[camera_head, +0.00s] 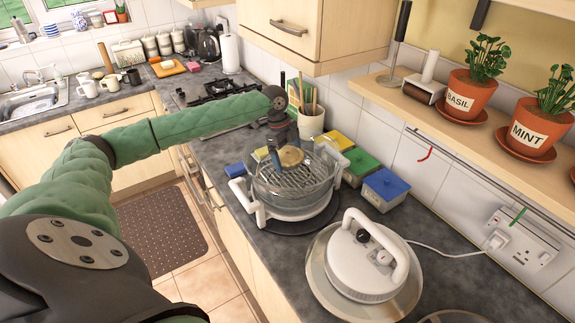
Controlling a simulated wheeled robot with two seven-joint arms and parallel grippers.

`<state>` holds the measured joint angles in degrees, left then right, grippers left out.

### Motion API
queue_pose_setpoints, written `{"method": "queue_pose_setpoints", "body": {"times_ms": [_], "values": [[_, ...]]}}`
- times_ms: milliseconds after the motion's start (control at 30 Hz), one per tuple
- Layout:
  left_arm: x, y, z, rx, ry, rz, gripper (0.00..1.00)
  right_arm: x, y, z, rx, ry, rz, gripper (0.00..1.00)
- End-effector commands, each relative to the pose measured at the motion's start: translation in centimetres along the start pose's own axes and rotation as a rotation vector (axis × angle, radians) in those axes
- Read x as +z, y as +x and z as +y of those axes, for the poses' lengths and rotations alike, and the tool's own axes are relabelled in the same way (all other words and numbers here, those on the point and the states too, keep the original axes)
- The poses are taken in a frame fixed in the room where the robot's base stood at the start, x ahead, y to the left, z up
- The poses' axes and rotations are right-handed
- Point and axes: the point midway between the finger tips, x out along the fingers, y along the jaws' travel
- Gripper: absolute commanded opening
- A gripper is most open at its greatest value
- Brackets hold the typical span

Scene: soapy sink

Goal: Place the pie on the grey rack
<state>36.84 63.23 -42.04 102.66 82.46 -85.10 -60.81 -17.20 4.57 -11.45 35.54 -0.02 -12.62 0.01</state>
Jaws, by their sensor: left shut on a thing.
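The pie (291,157) is a small round golden-brown disc, seen over the glass pot in the middle of the head view. My left gripper (283,153) comes down from above and is shut on the pie, holding it tilted. The grey rack (293,181) is a round wire grid inside the glass bowl, below the pie. I cannot tell if the pie touches the rack. My right gripper is not in view.
The glass bowl (290,203) has white side handles and stands on a dark round mat. A white lid (362,265) with a handle lies to its right. Colored tubs (385,188) and a utensil pot (311,121) stand behind, close to the bowl.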

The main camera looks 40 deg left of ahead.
Motion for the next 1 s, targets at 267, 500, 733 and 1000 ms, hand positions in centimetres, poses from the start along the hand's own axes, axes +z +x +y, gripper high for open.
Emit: {"method": "queue_pose_setpoints", "body": {"times_ms": [267,500,733,1000], "values": [[0.7,1.6,0.0,0.000,0.001,0.000,0.65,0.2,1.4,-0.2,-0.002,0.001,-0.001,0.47],[1.3,3.9,0.0,-0.001,0.001,0.000,0.65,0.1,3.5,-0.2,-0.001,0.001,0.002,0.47],[1.3,3.9,0.0,-0.001,0.001,0.000,0.65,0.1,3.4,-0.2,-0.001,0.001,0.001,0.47],[1.4,4.1,0.0,-0.001,0.001,0.000,1.00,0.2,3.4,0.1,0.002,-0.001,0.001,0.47]]}}
